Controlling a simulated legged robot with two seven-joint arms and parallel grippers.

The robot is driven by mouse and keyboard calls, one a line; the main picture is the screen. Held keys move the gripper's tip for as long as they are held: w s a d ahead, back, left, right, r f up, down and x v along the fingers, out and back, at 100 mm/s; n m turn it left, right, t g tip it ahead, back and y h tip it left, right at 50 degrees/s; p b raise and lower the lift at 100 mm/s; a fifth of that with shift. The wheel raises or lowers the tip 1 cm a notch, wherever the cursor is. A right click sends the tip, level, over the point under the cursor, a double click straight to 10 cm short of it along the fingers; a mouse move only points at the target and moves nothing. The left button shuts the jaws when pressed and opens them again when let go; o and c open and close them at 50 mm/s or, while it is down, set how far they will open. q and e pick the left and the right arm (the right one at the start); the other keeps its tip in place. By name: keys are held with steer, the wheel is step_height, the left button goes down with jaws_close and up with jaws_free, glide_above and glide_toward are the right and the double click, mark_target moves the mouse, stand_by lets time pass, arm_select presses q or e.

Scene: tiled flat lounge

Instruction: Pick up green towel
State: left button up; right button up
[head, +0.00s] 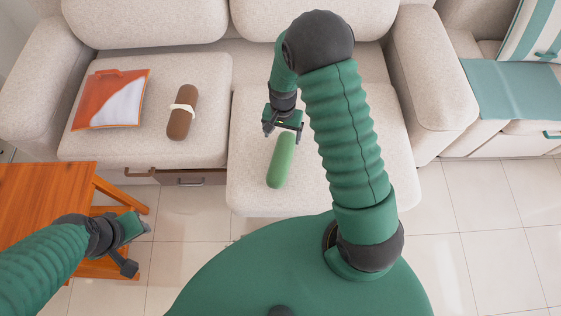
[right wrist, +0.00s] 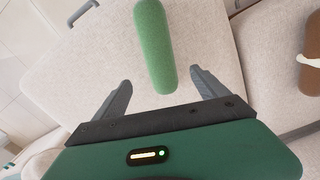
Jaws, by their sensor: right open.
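The green towel (head: 281,160) is rolled into a cylinder and lies on the right seat cushion of the beige sofa. My right gripper (head: 283,131) is open and empty at the towel's far end. In the right wrist view the near end of the towel (right wrist: 154,45) shows between the two spread fingertips (right wrist: 161,78), with a gap on each side. I cannot tell how high the fingers are above it. My left gripper (head: 140,249) looks open and empty, over the edge of the wooden table, away from the towel.
A brown roll with a white band (head: 182,112) and an orange and white packet (head: 111,99) lie on the left seat cushion (head: 215,75). An open drawer (head: 190,178) shows below it. The wooden table (head: 40,195) is at the left. Tiled floor (head: 480,220) at right is clear.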

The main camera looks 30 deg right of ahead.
steer(key=b, duration=0.1)
glide_above(282, 155)
steer(key=w, duration=0.1)
steer(key=f, duration=0.7)
steer(key=shift+d, duration=0.3)
steer(key=shift+a+f+b, duration=0.2)
steer(key=shift+f+b, duration=0.15)
steer(key=shift+f, duration=0.25)
steer(key=f, duration=0.1)
steer(key=f+b, duration=0.1)
steer(key=f, duration=0.3)
steer(key=shift+s+a+b, duration=0.15)
steer(key=shift+s+b, duration=0.2)
steer(key=shift+s, duration=0.05)
steer(key=shift+r, duration=0.15)
steer(key=c, duration=1.7)
steer(key=shift+o, duration=0.2)
